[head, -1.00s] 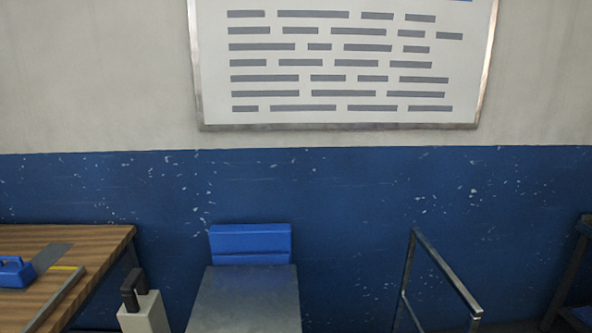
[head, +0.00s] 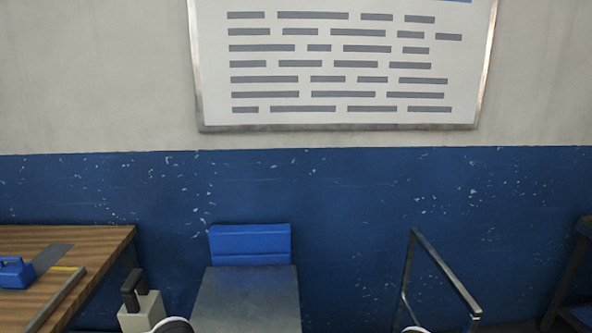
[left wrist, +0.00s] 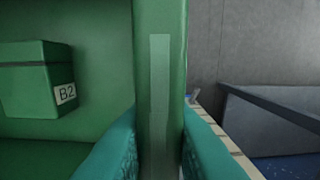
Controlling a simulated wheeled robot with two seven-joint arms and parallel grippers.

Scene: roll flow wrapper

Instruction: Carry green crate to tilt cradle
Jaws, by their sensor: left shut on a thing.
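The green crate (left wrist: 160,25) shows only in the left wrist view, close up, with one wall running upright through the middle. Inside it, at the left, is a green box (left wrist: 30,85) with a white label reading B2. My left gripper (left wrist: 158,150) has its teal fingers on either side of the crate wall and is shut on it. The rest of the crate is out of view. I cannot tell for certain which thing is the tilt cradle. My right gripper is not in view.
In the head view, a grey sloping plate (head: 246,300) with a blue padded back (head: 250,244) stands against the blue wall. A wooden table (head: 95,245) is at the left, with a grey box with a black handle (head: 141,305) beside it. A metal rail (head: 445,270) stands at the right.

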